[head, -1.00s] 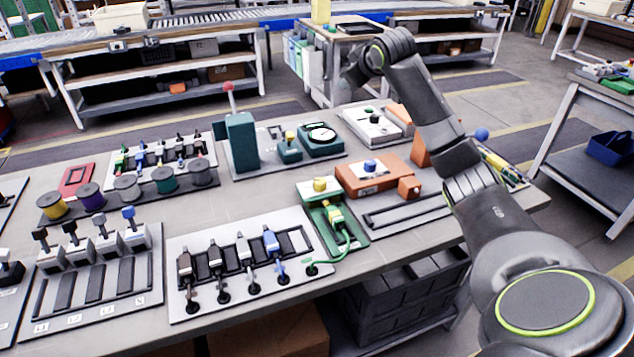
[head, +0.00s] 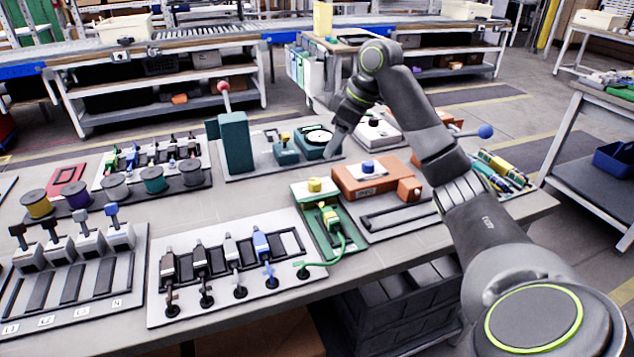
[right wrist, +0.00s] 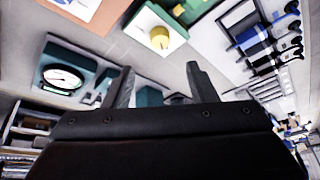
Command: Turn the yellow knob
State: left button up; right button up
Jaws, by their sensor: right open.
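A yellow knob (head: 316,184) sits on the white top of a green box (head: 318,222); it also shows in the right wrist view (right wrist: 160,37), beyond my fingertips. A second, smaller yellow knob (head: 285,136) stands on a teal block (head: 286,152) near the dial gauge. My right gripper (head: 335,150) hangs above the bench just right of the gauge, behind the green box. In the right wrist view its two fingers (right wrist: 160,68) are apart with nothing held between them. It appears apart from both knobs. My left gripper is not in view.
A teal dial gauge (head: 315,141) lies just left of my right gripper. An orange box with a blue knob (head: 367,166) stands right of the green box. A green cable (head: 335,252) loops in front. A tall teal lever box (head: 236,142) stands to the left.

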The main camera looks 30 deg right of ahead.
aim_at(316, 180)
jog(key=x, duration=1.1)
jog(key=shift+f+b, duration=0.1)
jog(key=shift+b, duration=0.3)
jog(key=shift+c, duration=0.4)
